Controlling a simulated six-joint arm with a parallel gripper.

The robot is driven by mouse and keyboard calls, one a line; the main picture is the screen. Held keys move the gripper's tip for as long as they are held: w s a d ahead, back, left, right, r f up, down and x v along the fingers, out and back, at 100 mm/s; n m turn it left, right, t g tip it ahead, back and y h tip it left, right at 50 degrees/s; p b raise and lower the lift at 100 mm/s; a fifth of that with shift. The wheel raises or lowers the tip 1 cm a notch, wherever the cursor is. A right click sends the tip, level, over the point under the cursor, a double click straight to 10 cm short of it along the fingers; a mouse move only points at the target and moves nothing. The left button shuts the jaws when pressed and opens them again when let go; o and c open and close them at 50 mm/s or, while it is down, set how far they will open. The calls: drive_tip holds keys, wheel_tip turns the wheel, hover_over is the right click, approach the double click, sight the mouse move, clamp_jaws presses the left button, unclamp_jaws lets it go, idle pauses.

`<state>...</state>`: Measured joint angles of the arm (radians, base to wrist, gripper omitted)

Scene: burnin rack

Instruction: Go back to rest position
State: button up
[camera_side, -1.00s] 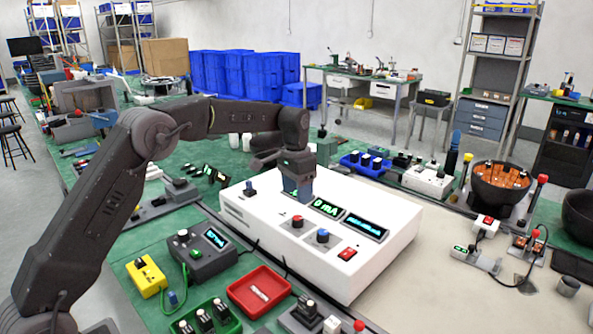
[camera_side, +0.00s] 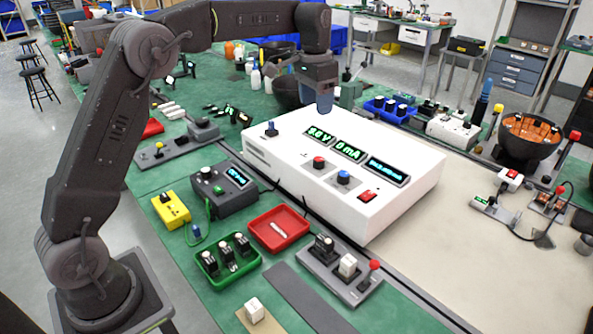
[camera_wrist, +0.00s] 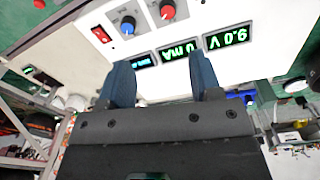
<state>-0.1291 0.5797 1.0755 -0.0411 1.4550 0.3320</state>
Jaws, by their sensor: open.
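My gripper (camera_side: 324,106) is raised above the back edge of the white power supply box (camera_side: 285,160), apart from its top as far as I can tell. In the wrist view my gripper (camera_wrist: 165,85) shows two blue fingers spread apart with nothing between them. Below them the white box (camera_wrist: 225,14) shows its lit green displays, a blue knob (camera_wrist: 128,25) and a red knob (camera_wrist: 167,9). In the side view the box also carries a red switch (camera_side: 367,196).
A red tray (camera_side: 279,229), a green tray (camera_side: 228,257) with several dark parts, a grey meter (camera_side: 222,192) and a yellow box (camera_side: 171,209) stand in front of the white box. A dark bowl (camera_side: 529,139) of orange parts is at right. The beige mat (camera_side: 480,240) is largely clear.

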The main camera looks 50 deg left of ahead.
drive_tip(key=s+d+r+t, duration=0.25)
drive_tip(key=s+r, duration=0.25)
drive_tip(key=s, duration=0.4)
drive_tip(key=s+d+f+n+t, duration=0.1)
drive_tip(key=s+d+f, duration=0.1)
drive_tip(key=s, duration=0.9)
drive_tip(key=s+d+f+n+t, duration=0.1)
drive_tip(key=s+f, duration=0.3)
drive_tip(key=s, duration=0.8)
drive_tip(key=shift+s+d+t, duration=0.3)
drive_tip(key=shift+d+t, duration=0.05)
drive_tip(key=shift+c, duration=0.5)
